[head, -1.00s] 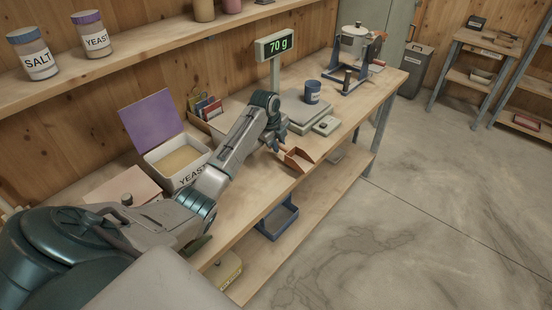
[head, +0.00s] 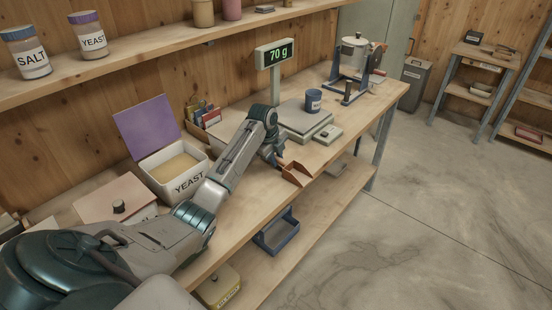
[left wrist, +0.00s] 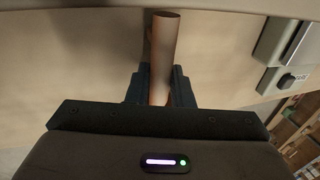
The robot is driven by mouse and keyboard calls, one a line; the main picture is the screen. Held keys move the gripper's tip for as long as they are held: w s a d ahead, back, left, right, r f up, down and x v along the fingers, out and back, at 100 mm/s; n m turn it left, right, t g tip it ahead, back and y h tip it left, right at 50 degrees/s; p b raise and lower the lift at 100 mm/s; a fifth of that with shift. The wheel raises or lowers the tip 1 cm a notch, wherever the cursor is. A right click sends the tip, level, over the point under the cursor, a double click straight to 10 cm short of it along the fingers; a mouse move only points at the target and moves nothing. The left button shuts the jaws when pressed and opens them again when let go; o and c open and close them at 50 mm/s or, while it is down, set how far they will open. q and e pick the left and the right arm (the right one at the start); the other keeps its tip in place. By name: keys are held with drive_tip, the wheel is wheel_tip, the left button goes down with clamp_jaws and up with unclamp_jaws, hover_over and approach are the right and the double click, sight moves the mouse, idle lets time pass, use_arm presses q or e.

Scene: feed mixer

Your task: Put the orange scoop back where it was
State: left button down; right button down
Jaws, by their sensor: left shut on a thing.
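The orange scoop (head: 297,175) is near the front edge of the workbench, right of the open yeast box (head: 178,185). My left gripper (head: 277,160) is shut on its handle, with the bowl pointing away to the right. In the left wrist view the handle (left wrist: 164,50) stands between the two dark fingers of the left gripper (left wrist: 160,88). The bowl is hidden there. I cannot tell whether the scoop touches the bench or hangs just above it. My right gripper is not in view.
A scale (head: 303,120) carries a blue cup (head: 313,101); its display (head: 274,54) reads 70 g. A mixer (head: 355,60) stands farther back. A pinkish-lidded box (head: 110,198) is at the left.

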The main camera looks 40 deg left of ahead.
use_arm(q)
drive_tip(key=c, duration=1.3)
unclamp_jaws()
drive_tip(key=shift+f, duration=0.1)
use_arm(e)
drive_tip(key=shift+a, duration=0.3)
use_arm(q)
drive_tip(key=shift+b+v, duration=1.05)
drive_tip(key=shift+v, duration=5.1)
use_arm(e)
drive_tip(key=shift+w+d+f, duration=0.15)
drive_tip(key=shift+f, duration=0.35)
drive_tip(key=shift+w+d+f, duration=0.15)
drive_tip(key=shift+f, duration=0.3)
